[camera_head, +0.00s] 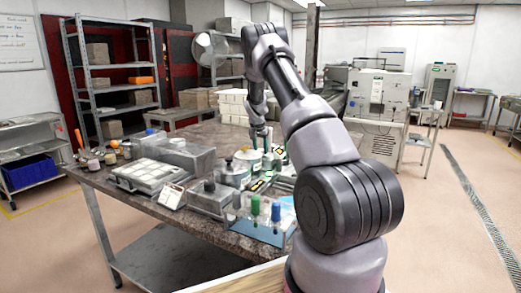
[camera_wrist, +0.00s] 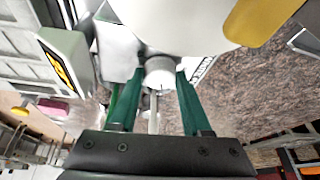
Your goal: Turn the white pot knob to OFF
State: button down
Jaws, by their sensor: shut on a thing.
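In the wrist view, the two green fingers of my gripper (camera_wrist: 157,88) are on either side of a small white knob (camera_wrist: 160,72) and shut on it. The knob sticks out from a large white rounded body (camera_wrist: 180,25), the white pot, which fills the top of the view. The knob's pointer and any OFF mark cannot be read. In the head view, my gripper (camera_head: 262,138) reaches down among the pots on the table, and the arm partly hides that area.
A box with a yellow display (camera_wrist: 62,60) stands close left in the wrist view.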

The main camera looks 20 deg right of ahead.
jog(key=shift+n, duration=0.3)
jog(key=n, duration=0.1)
jog(key=n+y, duration=0.1)
jog(key=shift+s+d+n+t, duration=0.1)
jog(key=shift+d+n+t, duration=0.1)
jog(key=shift+n+t, duration=0.1)
jog(key=n+y, duration=0.1)
jog(key=n, duration=0.2)
jog(key=shift+d+n+y, duration=0.15)
jog(key=shift+n+y, duration=0.15)
jog(key=n+y, duration=0.1)
jog(key=n, duration=0.2)
jog(key=shift+d+n, duration=0.1)
jog(key=shift+n, duration=0.2)
jog(key=shift+n+y, duration=0.9)
jog(key=shift+n, duration=0.9)
jog(key=shift+c, duration=1.8)
grip_release()
jog(key=shift+d, duration=0.1)
